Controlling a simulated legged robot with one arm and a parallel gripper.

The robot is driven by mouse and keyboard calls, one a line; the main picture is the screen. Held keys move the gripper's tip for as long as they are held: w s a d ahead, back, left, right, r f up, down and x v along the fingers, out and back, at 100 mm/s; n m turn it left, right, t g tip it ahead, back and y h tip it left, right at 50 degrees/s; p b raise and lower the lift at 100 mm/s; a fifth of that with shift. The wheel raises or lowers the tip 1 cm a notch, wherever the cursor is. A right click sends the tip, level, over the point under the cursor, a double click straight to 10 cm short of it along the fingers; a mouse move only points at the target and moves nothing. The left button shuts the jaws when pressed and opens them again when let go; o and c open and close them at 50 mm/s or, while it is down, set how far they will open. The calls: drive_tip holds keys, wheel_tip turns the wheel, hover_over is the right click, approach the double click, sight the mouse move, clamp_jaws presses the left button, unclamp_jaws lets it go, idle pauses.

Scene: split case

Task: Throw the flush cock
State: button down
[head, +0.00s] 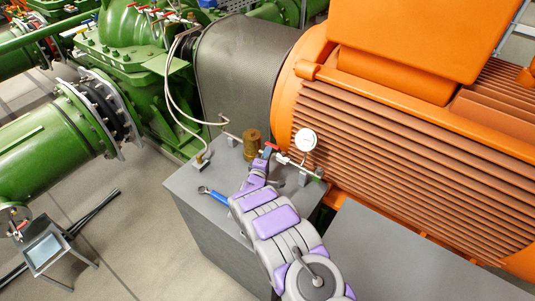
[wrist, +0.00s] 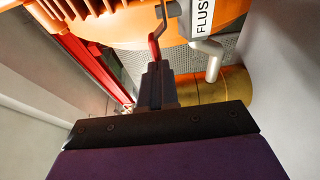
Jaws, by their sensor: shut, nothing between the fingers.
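The flush cock shows in the wrist view as a red lever (wrist: 154,48) hanging from a grey bent stem, beside a white label (wrist: 202,17) reading "FLUS", cut off by the frame edge. In the head view a red lever (head: 271,146) shows on the small pipework on top of the grey block. My gripper (wrist: 157,66) is shut and empty, its fingertips just at the lower end of the lever. I cannot tell whether they touch it. In the head view my gripper (head: 264,160) is beside the pipework, and my arm hides part of the block's top.
A brass cylinder (head: 251,143) and a round gauge (head: 306,140) stand close to the gripper. A blue-handled wrench (head: 213,195) lies on the grey block (head: 205,232). The orange motor (head: 415,150) rises close on the right. Thin bent tubing (head: 178,105) runs behind.

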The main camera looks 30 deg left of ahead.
drive_tip(key=shift+w+a, duration=0.25)
drive_tip(key=shift+a, duration=0.15)
drive_tip(key=shift+w+r, duration=0.1)
idle(0.4)
drive_tip(key=shift+d+p, duration=0.1)
drive_tip(key=shift+p, duration=0.2)
